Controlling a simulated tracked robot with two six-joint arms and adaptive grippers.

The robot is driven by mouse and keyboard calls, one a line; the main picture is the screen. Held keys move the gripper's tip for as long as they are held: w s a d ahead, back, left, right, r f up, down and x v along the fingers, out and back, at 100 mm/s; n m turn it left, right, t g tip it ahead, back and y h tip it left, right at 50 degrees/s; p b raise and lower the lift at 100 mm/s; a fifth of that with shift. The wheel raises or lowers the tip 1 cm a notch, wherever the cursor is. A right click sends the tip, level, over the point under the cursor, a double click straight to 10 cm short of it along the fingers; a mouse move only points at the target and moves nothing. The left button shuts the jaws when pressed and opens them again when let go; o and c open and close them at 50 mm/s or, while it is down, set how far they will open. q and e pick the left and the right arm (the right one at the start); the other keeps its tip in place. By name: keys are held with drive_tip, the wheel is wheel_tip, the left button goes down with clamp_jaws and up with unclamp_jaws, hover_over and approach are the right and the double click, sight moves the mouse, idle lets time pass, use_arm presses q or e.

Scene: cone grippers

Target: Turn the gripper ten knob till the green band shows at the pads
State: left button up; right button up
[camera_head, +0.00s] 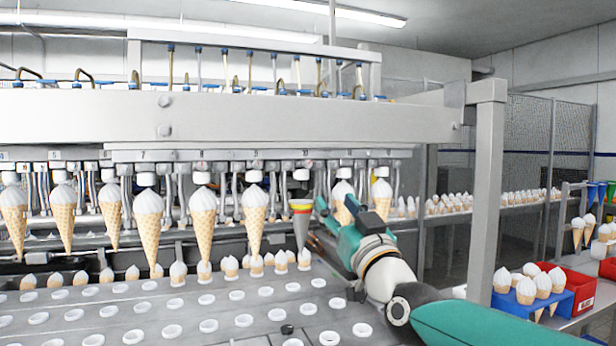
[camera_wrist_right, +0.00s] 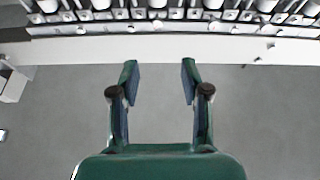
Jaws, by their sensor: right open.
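Under the label 10 on the machine's front rail hangs a grey cone (camera_head: 301,228) with coloured bands at its wide top. The knob of gripper ten is too small to tell for sure. My right gripper (camera_head: 335,207) is just right of the grey cone, apart from it as far as I can tell. In the right wrist view my right gripper (camera_wrist_right: 160,80) is open, with nothing between its fingers. My left gripper is not in view.
Several ice cream cones (camera_head: 148,215) hang from the neighbouring grippers. Below is a grey plate (camera_head: 250,320) with rows of white rings. A thick beam (camera_head: 230,115) spans above. At right stand a blue tray (camera_head: 560,303) of cones and a red crate (camera_head: 578,285).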

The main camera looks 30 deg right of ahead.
sight(308, 165)
drive_tip(key=p+x, duration=0.3)
drive_tip(key=x, duration=0.4)
drive_tip(key=p+x, duration=0.4)
drive_tip(key=x, duration=0.4)
drive_tip(key=shift+d, duration=0.2)
drive_tip(key=shift+w+d+r, duration=0.1)
drive_tip(key=shift+w, duration=0.3)
clamp_jaws()
